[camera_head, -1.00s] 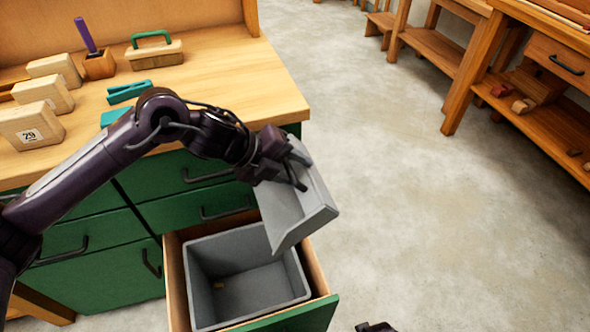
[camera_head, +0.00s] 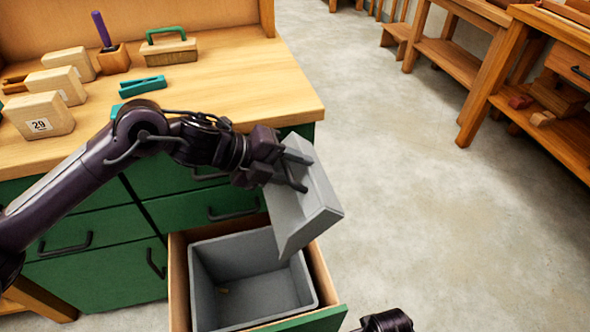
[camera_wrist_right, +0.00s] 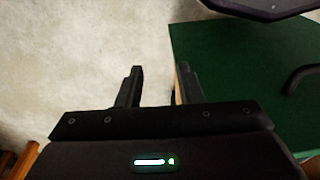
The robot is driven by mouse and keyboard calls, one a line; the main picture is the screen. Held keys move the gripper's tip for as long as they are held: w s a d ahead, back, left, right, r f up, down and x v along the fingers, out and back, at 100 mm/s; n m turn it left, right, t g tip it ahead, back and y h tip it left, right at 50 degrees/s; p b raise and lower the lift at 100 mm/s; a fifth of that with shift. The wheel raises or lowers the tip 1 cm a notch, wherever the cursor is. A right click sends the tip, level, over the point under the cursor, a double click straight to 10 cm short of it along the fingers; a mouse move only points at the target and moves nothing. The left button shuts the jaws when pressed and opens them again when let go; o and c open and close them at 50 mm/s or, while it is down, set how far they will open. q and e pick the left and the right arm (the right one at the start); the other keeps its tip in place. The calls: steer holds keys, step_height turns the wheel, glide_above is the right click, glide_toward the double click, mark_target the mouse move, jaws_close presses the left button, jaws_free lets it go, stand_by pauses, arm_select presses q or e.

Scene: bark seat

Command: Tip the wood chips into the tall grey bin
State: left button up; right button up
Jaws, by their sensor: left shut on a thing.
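My left gripper (camera_head: 291,174) is shut on a grey pan (camera_head: 306,206), which it holds tilted steeply above the back right part of the grey bin (camera_head: 241,252). The pan's lower edge hangs over the bin's opening, and its inside is turned out of sight. I see no chips in the air. In the right wrist view my right gripper (camera_wrist_right: 156,86) has its fingers apart with nothing between them.
The open drawer (camera_head: 177,285) belongs to a green cabinet (camera_head: 95,275). On its wooden top (camera_head: 225,85) are wooden blocks (camera_head: 40,116), a teal clip (camera_head: 142,86), a green-handled brush (camera_head: 169,48) and a purple-handled tool (camera_head: 102,30). Bare floor (camera_head: 430,215) lies to the right.

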arm_select(q)
steer(key=shift+s+a+h+b, duration=0.2)
steer(key=shift+a+h+b, duration=0.35)
steer(key=shift+b, duration=0.35)
steer(key=shift+s+a+r+h+b, duration=0.1)
steer(key=shift+a+r+h+b, duration=0.15)
steer(key=shift+a+b, duration=0.2)
arm_select(e)
step_height(320, 180, up, 8)
steer(key=a, duration=0.1)
steer(key=shift+s+n, duration=0.3)
steer(key=shift+f, duration=0.1)
steer(key=shift+f, duration=0.1)
stand_by(0.6)
